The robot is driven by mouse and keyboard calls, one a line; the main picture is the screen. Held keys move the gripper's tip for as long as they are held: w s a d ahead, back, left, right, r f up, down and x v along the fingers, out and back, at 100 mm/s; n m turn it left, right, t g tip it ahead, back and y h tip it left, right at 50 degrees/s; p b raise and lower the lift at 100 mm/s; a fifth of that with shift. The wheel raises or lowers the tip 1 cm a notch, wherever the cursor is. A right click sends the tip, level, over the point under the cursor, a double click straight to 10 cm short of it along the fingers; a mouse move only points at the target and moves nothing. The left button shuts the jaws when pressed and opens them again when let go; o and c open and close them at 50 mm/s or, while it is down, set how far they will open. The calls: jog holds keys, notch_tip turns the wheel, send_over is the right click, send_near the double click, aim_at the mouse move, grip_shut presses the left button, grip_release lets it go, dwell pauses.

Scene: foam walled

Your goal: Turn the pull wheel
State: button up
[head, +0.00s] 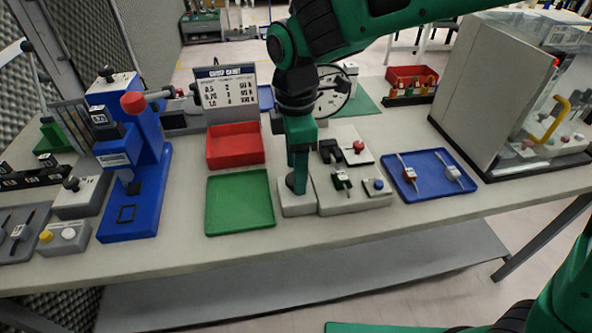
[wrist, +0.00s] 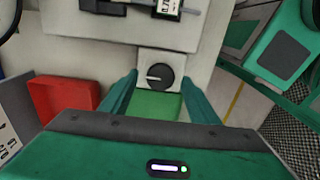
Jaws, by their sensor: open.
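A black round knob (wrist: 160,75) with a pale pointer line sits on a small light grey box (wrist: 174,62); it appears to be the pull wheel. In the head view the box (head: 297,207) stands on the bench, and the knob (head: 291,182) is partly hidden by my gripper. My gripper (head: 298,184) points down at the box, fingers open. In the wrist view the two green fingers of my gripper (wrist: 159,82) are left and right of the knob, with gaps on both sides. I cannot tell whether either touches it.
A grey panel (head: 350,203) with small switches adjoins the box on the right. A green tray (head: 240,202) and red bin (head: 235,145) lie left. A blue press (head: 128,232) stands further left. A blue tray (head: 428,194) and a large cabinet (head: 478,95) are right. The front bench strip is clear.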

jog(key=shift+f, duration=0.75)
jog(key=shift+c, duration=0.5)
jog(key=c, duration=0.9)
jog(key=shift+c, duration=0.2)
